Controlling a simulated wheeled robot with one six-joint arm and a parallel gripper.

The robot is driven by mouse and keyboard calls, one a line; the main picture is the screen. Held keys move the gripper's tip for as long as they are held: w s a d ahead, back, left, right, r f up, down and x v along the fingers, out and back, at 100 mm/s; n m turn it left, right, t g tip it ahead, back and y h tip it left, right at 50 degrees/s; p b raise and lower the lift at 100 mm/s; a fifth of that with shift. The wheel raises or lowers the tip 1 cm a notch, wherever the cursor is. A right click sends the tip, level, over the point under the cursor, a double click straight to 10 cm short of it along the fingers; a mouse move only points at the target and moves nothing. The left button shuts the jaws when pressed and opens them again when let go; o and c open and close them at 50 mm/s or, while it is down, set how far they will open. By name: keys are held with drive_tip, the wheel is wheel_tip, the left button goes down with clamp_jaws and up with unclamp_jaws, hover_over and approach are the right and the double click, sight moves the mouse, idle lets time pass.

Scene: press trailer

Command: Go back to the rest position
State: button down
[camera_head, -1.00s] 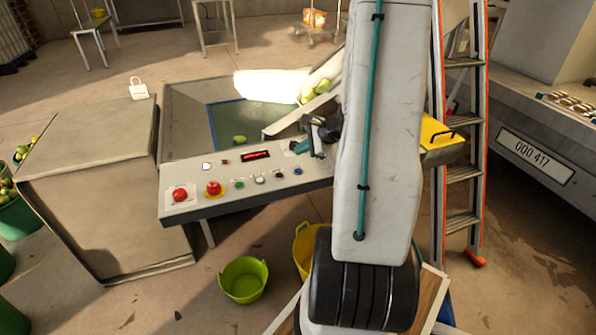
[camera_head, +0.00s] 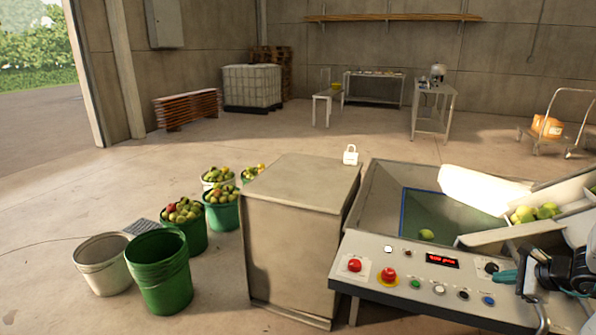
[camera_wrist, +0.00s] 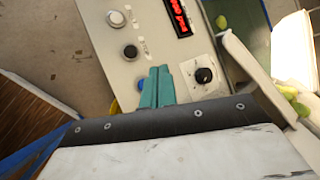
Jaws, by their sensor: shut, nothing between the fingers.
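My gripper (camera_head: 503,276) is at the right edge of the head view, over the right part of the control panel (camera_head: 388,308). Its teal fingers are together and empty. In the wrist view the fingers (camera_wrist: 157,84) lie side by side over the panel. They partly hide a blue button (camera_wrist: 142,85), and a black knob (camera_wrist: 204,75) is to their right. I cannot tell whether the fingertips touch the panel. Most of my arm is outside the head view.
The panel carries a red display (camera_head: 442,260) and several buttons. A metal cabinet (camera_head: 290,235) stands left of it. Fruit lies on a chute (camera_head: 510,232) behind the gripper. Buckets, including an empty green one (camera_head: 160,272), stand at left. The floor beyond is largely clear.

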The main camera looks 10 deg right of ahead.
drive_tip(key=s+a+r+n+g+y, duration=0.25)
drive_tip(key=a+r+n, duration=0.3)
drive_tip(key=a, duration=0.55)
drive_tip(key=s+a+r+n+g+y, duration=0.2)
drive_tip(key=s+a+r+n+g, duration=0.25)
drive_tip(key=a+n, duration=0.4)
drive_tip(key=s+a+r+n+h, duration=0.6)
drive_tip(key=s+a+r+n, duration=0.4)
drive_tip(key=a, duration=0.5)
drive_tip(key=shift+s+r+n+g, duration=0.35)
drive_tip(key=shift+s+r, duration=0.25)
drive_tip(key=shift+r, duration=0.25)
drive_tip(key=shift+h, duration=0.25)
